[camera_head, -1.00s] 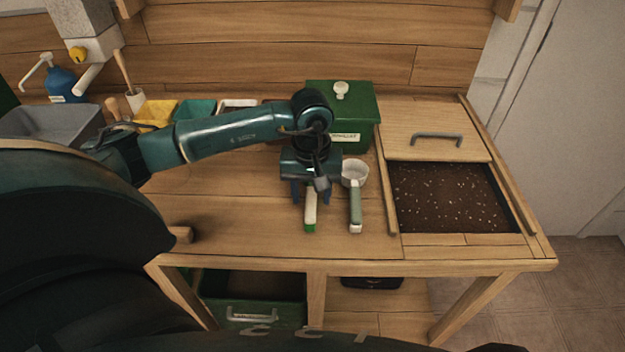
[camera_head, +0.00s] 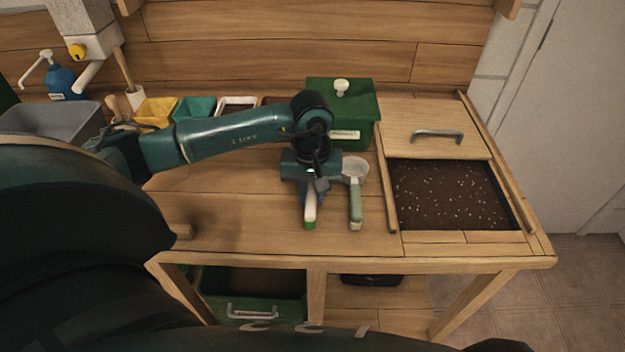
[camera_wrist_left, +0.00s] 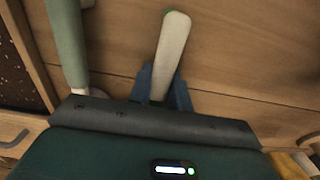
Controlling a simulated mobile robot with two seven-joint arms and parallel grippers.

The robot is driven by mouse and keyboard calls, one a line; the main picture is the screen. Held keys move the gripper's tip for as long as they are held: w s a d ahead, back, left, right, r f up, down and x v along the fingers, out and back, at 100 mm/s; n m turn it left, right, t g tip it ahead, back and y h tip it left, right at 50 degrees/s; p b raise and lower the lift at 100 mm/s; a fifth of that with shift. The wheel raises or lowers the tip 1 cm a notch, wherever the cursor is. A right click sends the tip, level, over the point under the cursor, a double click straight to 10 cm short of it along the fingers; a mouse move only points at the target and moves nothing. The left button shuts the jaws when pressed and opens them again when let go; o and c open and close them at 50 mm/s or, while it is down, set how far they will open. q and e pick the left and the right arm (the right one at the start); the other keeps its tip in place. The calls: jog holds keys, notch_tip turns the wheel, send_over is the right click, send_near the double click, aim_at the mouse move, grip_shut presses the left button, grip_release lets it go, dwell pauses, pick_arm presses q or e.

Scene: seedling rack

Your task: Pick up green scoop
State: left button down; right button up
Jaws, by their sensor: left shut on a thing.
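My left gripper (camera_head: 311,197) points down over the middle of the bench and is shut on a white handle with a green end (camera_head: 310,214). In the left wrist view the white handle (camera_wrist_left: 171,50) sits between the blue fingers (camera_wrist_left: 160,88). The head of this scoop is hidden under the gripper, so I cannot tell its colour. Just to the right lies a second scoop with a pale green handle (camera_head: 355,209) and a whitish round head (camera_head: 355,168). Its handle also shows at the left of the left wrist view (camera_wrist_left: 67,45). My right gripper is not in view.
A green lidded box (camera_head: 355,100) stands behind the gripper. A soil bed (camera_head: 450,195) with a wooden frame is at the right. Coloured bins, a yellow one (camera_head: 155,112) among them, and a grey tub (camera_head: 50,122) line the back left.

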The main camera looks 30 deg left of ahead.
aim_at(312, 190)
pick_arm(q)
notch_tip(312, 190, up, 10)
jog(key=shift+r+b, duration=0.1)
jog(key=shift+b, duration=0.45)
jog(key=c, duration=1.8)
grip_release()
grip_shut()
